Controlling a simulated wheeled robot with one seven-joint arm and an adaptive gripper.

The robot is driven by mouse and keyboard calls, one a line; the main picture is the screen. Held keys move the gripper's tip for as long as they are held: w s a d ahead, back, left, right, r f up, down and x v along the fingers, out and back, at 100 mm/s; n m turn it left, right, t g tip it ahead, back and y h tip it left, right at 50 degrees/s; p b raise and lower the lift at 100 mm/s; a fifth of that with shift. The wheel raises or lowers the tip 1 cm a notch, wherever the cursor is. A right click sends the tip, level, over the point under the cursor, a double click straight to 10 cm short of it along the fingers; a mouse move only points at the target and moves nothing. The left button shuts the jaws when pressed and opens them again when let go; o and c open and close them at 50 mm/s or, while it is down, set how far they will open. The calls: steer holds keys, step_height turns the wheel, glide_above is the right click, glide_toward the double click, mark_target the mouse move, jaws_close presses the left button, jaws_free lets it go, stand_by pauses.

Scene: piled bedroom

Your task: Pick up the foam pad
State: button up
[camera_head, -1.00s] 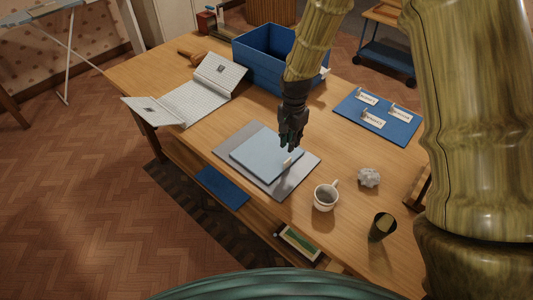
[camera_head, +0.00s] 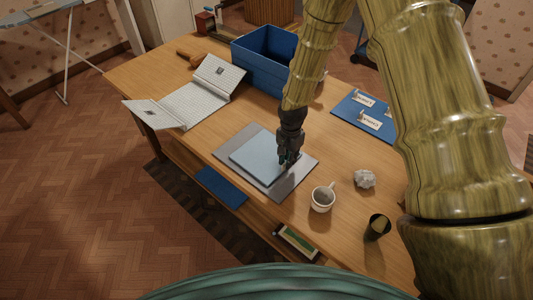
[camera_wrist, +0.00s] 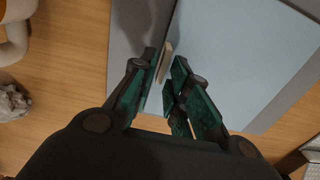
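A flat light blue square pad (camera_head: 262,154) lies on a larger grey mat (camera_head: 230,137) on the wooden desk. A small thin pale slab (camera_wrist: 165,62) shows in the wrist view, over the grey strip beside the light blue pad (camera_wrist: 240,50). I cannot tell for sure which of these is the foam pad. My gripper (camera_head: 287,163) points down at the right edge of the light blue pad. In the wrist view, its fingers (camera_wrist: 165,75) are apart, with the slab between them, closer to the left finger. In the head view the gripper hides the slab.
A white mug (camera_head: 322,199), a crumpled paper ball (camera_head: 364,179) and a dark cup (camera_head: 377,227) stand right of the mat. A blue bin (camera_head: 265,75) and an open paper booklet (camera_head: 195,104) lie behind. A blue board with cards (camera_head: 350,103) is at right.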

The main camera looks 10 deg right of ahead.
steer(key=shift+f+p, duration=0.3)
steer(key=shift+f, duration=0.75)
steer(key=shift+c, duration=0.2)
jaws_close()
steer(key=shift+r, duration=0.1)
